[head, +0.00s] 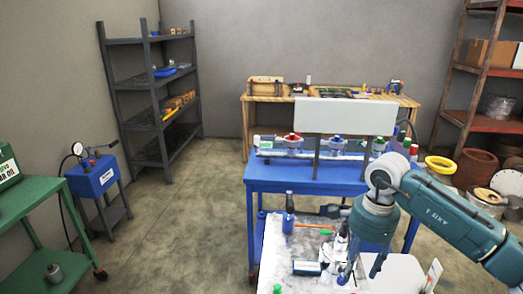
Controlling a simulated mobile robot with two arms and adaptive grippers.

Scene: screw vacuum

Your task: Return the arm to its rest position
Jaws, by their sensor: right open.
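My right arm comes in from the right, and its teal wrist is bent downward over the near light-topped bench (268,262). My right gripper (361,272) points down with its fingers apart, above or beside the small items at the bench's right side. Nothing shows clearly between the fingers. I cannot tell whether a finger touches anything. My left gripper and left arm are out of view.
A blue table (275,178) with valves on pipework (290,153) stands behind the near bench. A green cart (38,195) is left; open floor (180,220) lies between.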

